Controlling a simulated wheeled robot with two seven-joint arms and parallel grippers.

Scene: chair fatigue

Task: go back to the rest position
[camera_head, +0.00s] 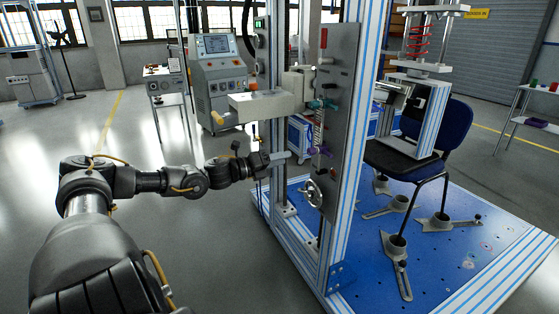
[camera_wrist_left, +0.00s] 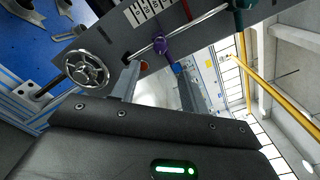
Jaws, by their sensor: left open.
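My left arm reaches in from the left in the head view. Its gripper (camera_head: 280,158) is beside the grey control panel (camera_head: 338,75) on the test frame. In the left wrist view the two fingers (camera_wrist_left: 160,82) stand apart with nothing between them. A purple knob (camera_wrist_left: 160,44) shows just beyond the fingers; whether a finger touches it I cannot tell. The purple knob (camera_head: 321,150) is right of the gripper in the head view. A metal handwheel (camera_wrist_left: 86,68) lies to the left of the fingers. My right gripper is in neither view.
The blue-and-white frame post (camera_head: 352,150) stands right of the gripper. A dark blue chair (camera_head: 446,125) sits on the blue base plate (camera_head: 455,260), under the press. A grey control cabinet (camera_head: 217,80) stands behind. The floor (camera_head: 180,235) around my left arm is clear.

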